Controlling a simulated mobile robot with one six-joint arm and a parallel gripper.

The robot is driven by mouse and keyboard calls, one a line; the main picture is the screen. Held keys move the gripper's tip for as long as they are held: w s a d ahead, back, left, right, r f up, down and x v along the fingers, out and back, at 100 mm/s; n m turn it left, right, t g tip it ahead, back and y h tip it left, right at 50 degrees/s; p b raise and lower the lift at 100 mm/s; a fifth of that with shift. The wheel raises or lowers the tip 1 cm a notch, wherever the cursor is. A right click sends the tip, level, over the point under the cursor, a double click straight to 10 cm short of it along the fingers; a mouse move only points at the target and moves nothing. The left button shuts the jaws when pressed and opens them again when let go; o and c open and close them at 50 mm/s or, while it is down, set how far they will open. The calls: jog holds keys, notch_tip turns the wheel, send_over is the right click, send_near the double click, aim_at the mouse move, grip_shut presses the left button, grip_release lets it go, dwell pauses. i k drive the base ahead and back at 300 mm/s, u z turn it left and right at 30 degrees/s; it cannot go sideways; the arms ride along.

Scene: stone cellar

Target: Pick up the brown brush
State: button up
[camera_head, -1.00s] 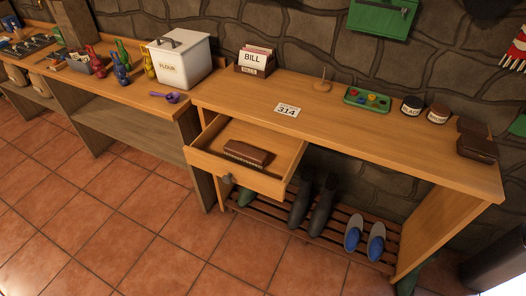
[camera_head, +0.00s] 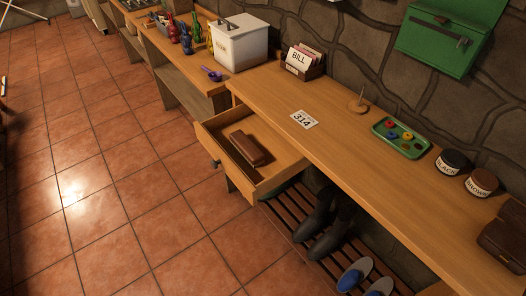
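The brown brush (camera_head: 248,149) lies inside the pulled-out drawer (camera_head: 213,146) of the wooden desk, in the middle of the head view. It is a long brown block lying flat on the drawer floor, apart from the drawer's front. The drawer's open top leaves the brush in plain sight. My gripper does not show in the view.
The desk top (camera_head: 345,155) carries a bill box (camera_head: 303,62), a 314 card (camera_head: 304,119), a green tray (camera_head: 401,138), and black and brown jars (camera_head: 481,182). Shoes stand on a slatted rack below (camera_head: 285,213). The tiled floor (camera_head: 130,190) at left is clear.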

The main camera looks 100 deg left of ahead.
aim_at(249, 150)
jog(key=u, duration=0.1)
jog(key=i, duration=0.35)
jog(key=z, duration=0.3)
jog(key=k, duration=0.2)
jog(key=u, duration=3.1)
jog(key=k, duration=0.3)
jog(key=u, duration=2.05)
